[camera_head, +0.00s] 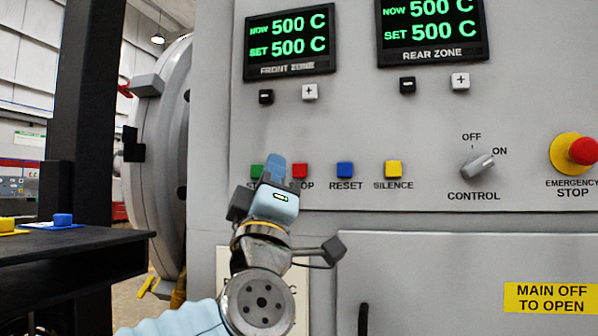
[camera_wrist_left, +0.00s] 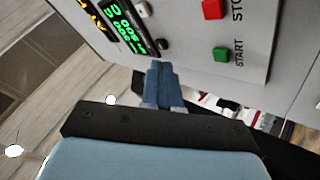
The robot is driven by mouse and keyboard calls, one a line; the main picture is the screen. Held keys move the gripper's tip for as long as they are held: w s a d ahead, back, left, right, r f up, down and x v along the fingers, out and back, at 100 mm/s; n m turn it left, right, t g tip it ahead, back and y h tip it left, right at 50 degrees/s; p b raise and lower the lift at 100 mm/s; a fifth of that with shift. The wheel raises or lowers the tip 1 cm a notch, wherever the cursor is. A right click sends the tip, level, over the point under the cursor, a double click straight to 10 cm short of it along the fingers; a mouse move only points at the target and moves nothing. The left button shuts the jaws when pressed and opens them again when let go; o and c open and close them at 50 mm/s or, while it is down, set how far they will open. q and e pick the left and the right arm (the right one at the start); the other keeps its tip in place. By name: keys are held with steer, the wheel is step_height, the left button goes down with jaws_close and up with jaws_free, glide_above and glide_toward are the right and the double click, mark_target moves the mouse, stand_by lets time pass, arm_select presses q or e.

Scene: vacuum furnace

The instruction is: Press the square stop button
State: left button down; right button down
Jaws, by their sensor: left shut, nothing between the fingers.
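The square red stop button (camera_head: 300,170) is on the grey control panel, in a row between the green start button (camera_head: 257,171) and the blue reset button (camera_head: 345,169). Its label is partly hidden by my left gripper. My left gripper (camera_head: 275,162) is shut and empty, with its blue fingertips between the green and red buttons in the head view. In the left wrist view the shut fingers (camera_wrist_left: 162,78) point at the panel. There, the red stop button (camera_wrist_left: 213,9) and green start button (camera_wrist_left: 221,54) are up and to the right, apart from the fingertips.
A yellow silence button (camera_head: 393,168), a control knob (camera_head: 478,165) and a red emergency stop (camera_head: 582,151) lie to the right. Two temperature displays (camera_head: 290,42) are above, reading 500 C. A dark table (camera_head: 75,248) stands at the left.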

mark_target(293, 175)
arm_select(q)
steer(key=shift+w+d+p, duration=0.45)
steer(key=shift+w+p, duration=0.25)
steer(key=shift+w, duration=0.7)
steer(key=shift+w+d+p, duration=0.45)
steer(key=shift+w+p, duration=0.3)
steer(key=shift+w, duration=0.6)
steer(key=shift+w+d+p, duration=0.45)
steer(key=shift+w+p, duration=0.25)
steer(key=shift+w, duration=0.7)
steer(key=shift+w+d, duration=0.15)
steer(key=shift+w, duration=0.25)
